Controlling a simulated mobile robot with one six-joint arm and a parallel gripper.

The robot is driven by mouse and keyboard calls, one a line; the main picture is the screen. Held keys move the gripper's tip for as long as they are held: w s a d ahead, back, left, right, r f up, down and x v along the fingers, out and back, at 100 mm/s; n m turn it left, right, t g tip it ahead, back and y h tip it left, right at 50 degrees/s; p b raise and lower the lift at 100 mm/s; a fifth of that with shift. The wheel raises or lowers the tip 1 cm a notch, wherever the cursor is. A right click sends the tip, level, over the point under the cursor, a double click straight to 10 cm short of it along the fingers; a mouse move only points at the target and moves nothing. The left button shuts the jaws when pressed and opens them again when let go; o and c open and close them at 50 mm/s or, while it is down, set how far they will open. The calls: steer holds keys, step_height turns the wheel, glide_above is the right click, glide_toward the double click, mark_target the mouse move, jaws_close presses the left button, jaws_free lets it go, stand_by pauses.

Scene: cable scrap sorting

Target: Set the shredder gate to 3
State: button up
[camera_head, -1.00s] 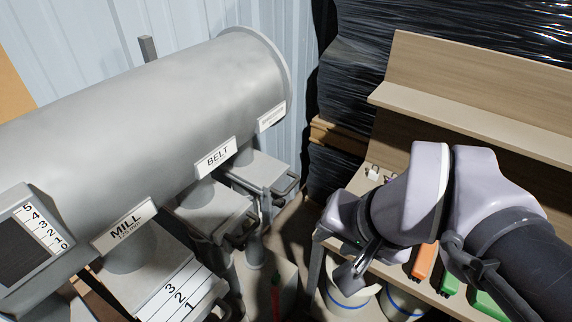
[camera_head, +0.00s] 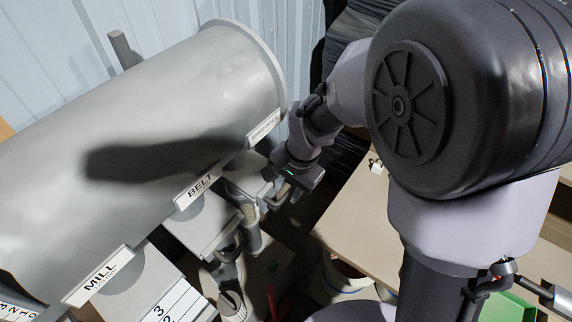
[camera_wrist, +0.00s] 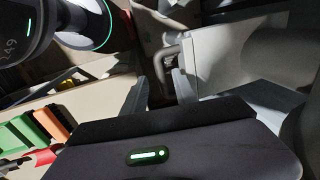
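The third gate (camera_head: 246,178) hangs under the far end of the grey drum, below a small label plate (camera_head: 264,129) whose lettering is too small to read. The nearer labels read BELT (camera_head: 197,187) and MILL (camera_head: 98,277). My gripper (camera_head: 274,196) is beside the front of the third gate, pointing down toward its handle. I cannot tell whether the fingers touch the handle. The third gate's scale is not visible.
The grey drum (camera_head: 140,130) fills the left. The mill gate's number scale (camera_head: 172,303) shows at the bottom. A wooden bench (camera_head: 350,222) stands right of the gates, with a white bucket (camera_head: 340,282) beneath. Green and orange bins (camera_wrist: 50,125) show in the wrist view.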

steer(key=shift+w+a+f, duration=0.15)
steer(key=shift+f, duration=0.8)
jaws_close()
stand_by(0.7)
